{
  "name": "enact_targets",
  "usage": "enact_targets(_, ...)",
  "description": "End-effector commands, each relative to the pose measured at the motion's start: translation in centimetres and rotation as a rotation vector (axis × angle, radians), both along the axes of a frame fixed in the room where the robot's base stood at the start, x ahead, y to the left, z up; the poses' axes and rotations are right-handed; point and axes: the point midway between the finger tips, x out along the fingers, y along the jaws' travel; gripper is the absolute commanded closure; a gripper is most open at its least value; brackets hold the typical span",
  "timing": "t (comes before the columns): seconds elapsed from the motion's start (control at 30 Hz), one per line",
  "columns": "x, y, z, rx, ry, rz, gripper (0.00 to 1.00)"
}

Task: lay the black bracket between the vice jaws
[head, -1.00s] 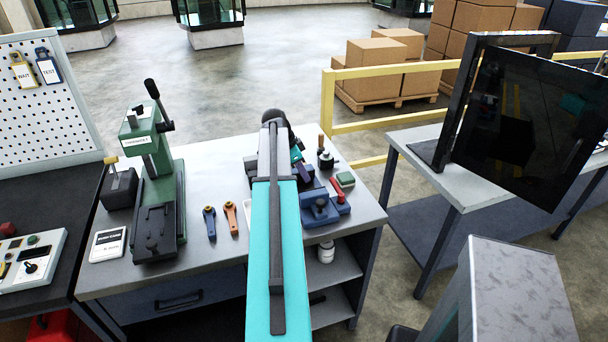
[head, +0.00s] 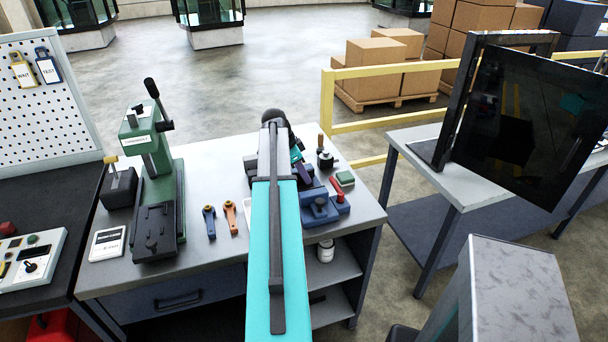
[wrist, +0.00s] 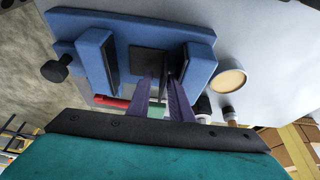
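The blue vice (head: 319,207) stands at the right front of the grey workbench. In the wrist view, its two jaws (wrist: 96,58) have dark inner faces and stand wide apart. The black bracket (wrist: 147,61) lies between them, with a flat plate and a thin upright part nearer the right jaw, clear of the left jaw. Whether it touches the right jaw is unclear. My gripper (wrist: 160,79) is at the bracket, its purple fingers apart, one on each side of the upright part. A gap shows beside the left finger.
A red-handled tool (head: 338,196) and a green block (head: 345,179) are beside the vice. A round-topped item (wrist: 228,80) is right of it in the wrist view. A green press (head: 158,190) and blue and orange levers (head: 230,215) stand left.

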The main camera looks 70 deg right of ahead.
Motion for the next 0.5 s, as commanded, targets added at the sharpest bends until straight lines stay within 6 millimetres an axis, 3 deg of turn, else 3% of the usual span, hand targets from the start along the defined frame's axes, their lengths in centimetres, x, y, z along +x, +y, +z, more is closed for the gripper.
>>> enact_targets(0.5, 0.57, -0.23, 0.77, -0.011, -0.007, 0.005, 0.74)
